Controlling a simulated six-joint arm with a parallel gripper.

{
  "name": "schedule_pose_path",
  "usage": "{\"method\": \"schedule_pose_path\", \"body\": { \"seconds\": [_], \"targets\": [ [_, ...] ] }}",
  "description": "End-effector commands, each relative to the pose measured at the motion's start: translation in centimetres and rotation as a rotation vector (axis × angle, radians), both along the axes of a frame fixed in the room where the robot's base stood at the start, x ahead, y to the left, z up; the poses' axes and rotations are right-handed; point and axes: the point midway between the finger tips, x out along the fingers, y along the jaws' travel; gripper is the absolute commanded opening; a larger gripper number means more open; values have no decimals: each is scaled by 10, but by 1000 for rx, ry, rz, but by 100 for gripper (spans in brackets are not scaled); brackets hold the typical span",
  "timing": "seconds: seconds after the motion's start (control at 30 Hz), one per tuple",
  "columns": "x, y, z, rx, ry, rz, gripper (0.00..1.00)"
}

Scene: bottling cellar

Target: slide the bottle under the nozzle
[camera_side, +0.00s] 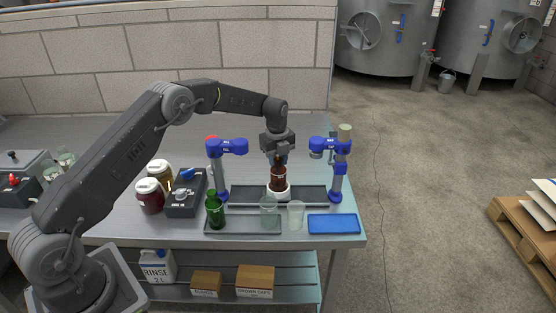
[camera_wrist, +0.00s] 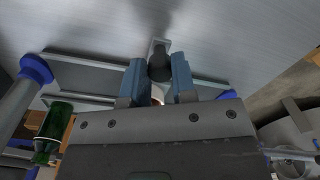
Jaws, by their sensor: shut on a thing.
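A brown bottle (camera_side: 278,182) with a white band at its base stands upright over the dark tray (camera_side: 243,193), between two blue-headed nozzle stands. My gripper (camera_side: 278,160) is above it, shut on its neck. In the wrist view, the blue fingers of my gripper (camera_wrist: 157,82) flank the bottle's dark top (camera_wrist: 159,66); most of its body is hidden. The left nozzle (camera_side: 230,147) and the right nozzle (camera_side: 325,145) stand apart from the bottle on either side. I cannot tell whether the bottle's base touches the tray.
A green bottle (camera_side: 215,212) and clear cups (camera_side: 296,215) stand in front of the tray. A blue mat (camera_side: 333,224) lies at the front right. Jars (camera_side: 149,196) and a dark control box (camera_side: 186,198) are to the left. The bench top behind is clear.

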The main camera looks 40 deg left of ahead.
Motion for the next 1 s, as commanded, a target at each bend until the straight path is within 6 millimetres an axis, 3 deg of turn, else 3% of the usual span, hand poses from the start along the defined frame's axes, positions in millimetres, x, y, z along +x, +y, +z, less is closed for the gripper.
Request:
{"method": "schedule_pose_path", "body": {
  "seconds": [0.1, 0.47, 1.0],
  "targets": [
    [0, 0, 0, 0, 0, 0, 0],
    [-4, 5, 1, -1, 0, 1, 0],
    [-57, 58, 1, -1, 0, 5, 0]
  ]
}}
